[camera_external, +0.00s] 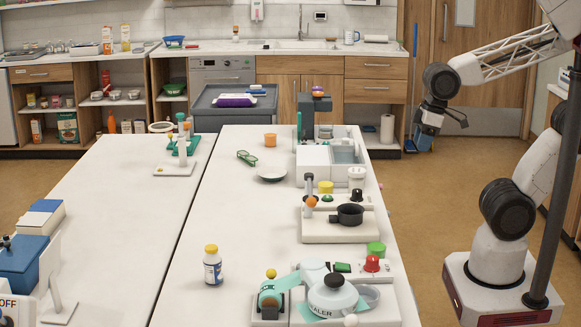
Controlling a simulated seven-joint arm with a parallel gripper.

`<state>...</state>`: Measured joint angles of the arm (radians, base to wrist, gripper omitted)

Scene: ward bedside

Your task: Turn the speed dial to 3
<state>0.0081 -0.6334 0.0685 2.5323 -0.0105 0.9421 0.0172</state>
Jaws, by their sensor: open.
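Two knobs that could be the speed dial show on the table devices; I cannot tell which it is. A red knob (372,264) sits on the back panel of the nearest white device (388,310), beside a green switch (342,267). A black knob (357,195) sits on the white unit with the small black pan (350,214). No number or pointer mark is legible on either. My gripper (443,122) is open and empty, in the air beyond the table's right edge, well away from both knobs. Its fingers are small and partly confused with the background.
A green lid (376,248) stands close behind the red knob. A grey cart (232,105) stands behind. The table's middle is mostly clear.

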